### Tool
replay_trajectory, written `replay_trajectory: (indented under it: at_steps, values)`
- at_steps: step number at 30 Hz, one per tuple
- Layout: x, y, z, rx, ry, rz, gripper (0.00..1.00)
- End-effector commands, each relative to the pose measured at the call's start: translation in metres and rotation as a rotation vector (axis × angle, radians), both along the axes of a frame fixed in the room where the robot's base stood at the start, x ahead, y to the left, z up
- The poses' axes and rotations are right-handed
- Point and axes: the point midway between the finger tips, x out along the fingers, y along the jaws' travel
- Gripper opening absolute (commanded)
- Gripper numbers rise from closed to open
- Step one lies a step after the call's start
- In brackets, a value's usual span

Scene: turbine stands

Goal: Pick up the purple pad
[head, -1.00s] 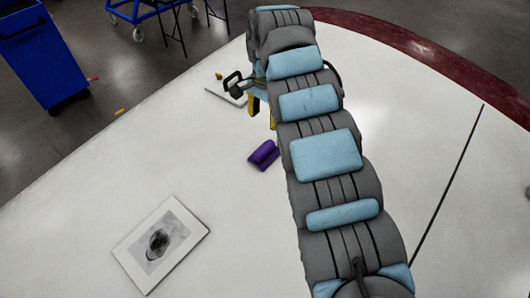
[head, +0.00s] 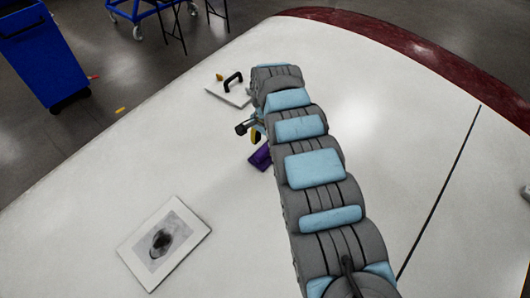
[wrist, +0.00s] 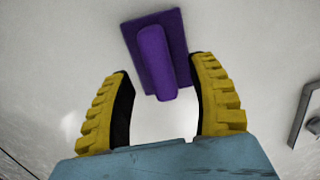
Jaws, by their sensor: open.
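The purple pad (head: 261,158) lies on the white surface, partly hidden behind my arm in the head view. In the wrist view the purple pad (wrist: 176,38) shows as a flat plate with a raised rounded bar along its middle. My gripper (wrist: 162,90) is open, with its yellow ribbed fingers apart. The near end of the bar lies between the fingertips, and the plate is beyond them. I cannot tell how high the fingers are above the surface. In the head view one yellow finger of my gripper (head: 256,136) shows just above the pad.
A white board with a black handle (head: 232,88) lies beyond the pad. A thin dark line (head: 440,190) crosses the surface at right. A blue bin (head: 40,55) stands on the floor. The surface left of the pad is clear.

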Motion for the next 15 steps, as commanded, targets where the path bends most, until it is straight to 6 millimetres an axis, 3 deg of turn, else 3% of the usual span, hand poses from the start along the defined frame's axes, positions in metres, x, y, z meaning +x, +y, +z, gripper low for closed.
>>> replay_trajectory:
  at_steps: [6,14,15]
  values:
    - [0.0,0.001,-0.025,0.002,-0.001,-0.001,0.59]
    - [0.001,0.0,-0.029,0.001,-0.002,-0.001,0.59]
    - [0.001,0.0,-0.029,0.001,-0.002,-0.001,0.53]
